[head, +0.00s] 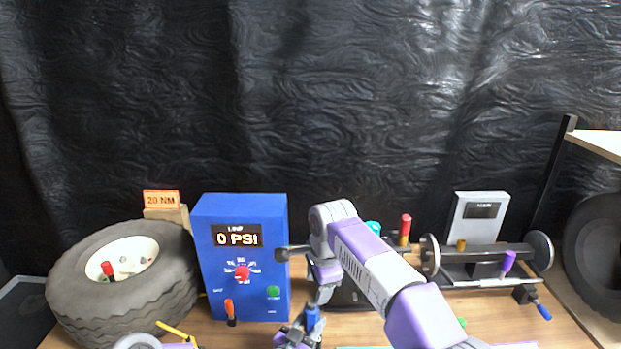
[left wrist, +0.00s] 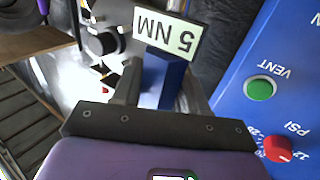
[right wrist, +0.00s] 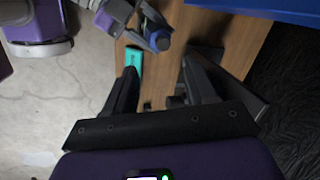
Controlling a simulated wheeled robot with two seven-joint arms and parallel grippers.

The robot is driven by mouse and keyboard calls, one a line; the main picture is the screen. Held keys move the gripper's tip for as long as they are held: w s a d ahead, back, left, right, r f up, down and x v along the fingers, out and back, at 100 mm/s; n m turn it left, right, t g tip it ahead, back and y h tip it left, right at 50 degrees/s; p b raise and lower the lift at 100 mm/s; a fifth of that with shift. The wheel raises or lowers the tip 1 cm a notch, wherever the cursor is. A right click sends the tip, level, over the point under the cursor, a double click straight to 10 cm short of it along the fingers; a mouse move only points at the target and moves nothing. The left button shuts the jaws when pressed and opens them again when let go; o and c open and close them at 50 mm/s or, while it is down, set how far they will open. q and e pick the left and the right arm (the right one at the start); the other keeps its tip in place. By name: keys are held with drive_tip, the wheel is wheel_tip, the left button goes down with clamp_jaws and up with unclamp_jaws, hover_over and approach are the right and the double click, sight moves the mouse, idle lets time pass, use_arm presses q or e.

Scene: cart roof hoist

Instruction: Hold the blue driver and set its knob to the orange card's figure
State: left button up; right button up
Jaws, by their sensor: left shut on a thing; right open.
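The orange card (head: 161,199) reads 20 NM and stands behind the tire at the left. My left gripper (head: 300,334) is shut on the blue driver (head: 311,318), in front of the blue box. In the left wrist view the driver (left wrist: 165,80) sits between the fingers, and its pale display (left wrist: 168,33) reads 5 NM upside down. In the right wrist view the driver's round blue end (right wrist: 158,40) faces me. My right gripper (right wrist: 158,68) is open and empty, just short of the driver. I cannot make out the knob's marks.
The blue box (head: 240,205) reads 0 PSI, with a red knob (head: 242,273) and a green button (head: 273,292). A tire (head: 125,300) lies on the table to its left. A bar with round discs (head: 490,255) and a grey box (head: 482,205) stand at the right.

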sight(311, 303)
drive_tip(key=shift+w+a+f+n+t+h, duration=0.15)
drive_tip(key=shift+w+a+f+n+h, duration=0.2)
drive_tip(key=shift+f+n, duration=1.3)
drive_tip(key=shift+w+a+f+n+t+h, duration=0.15)
drive_tip(key=shift+w+f+n+h, duration=0.2)
drive_tip(key=shift+f+n, duration=1.35)
drive_tip(key=shift+w+a+f+n+t+h, duration=0.1)
drive_tip(key=shift+w+a+f+n+h, duration=0.5)
drive_tip(key=shift+n, duration=1.95)
drive_tip(key=shift+s+d+f+y, duration=0.1)
drive_tip(key=shift+s+d+y, duration=0.05)
drive_tip(key=shift+d+y, duration=0.2)
drive_tip(key=shift+r, duration=1.5)
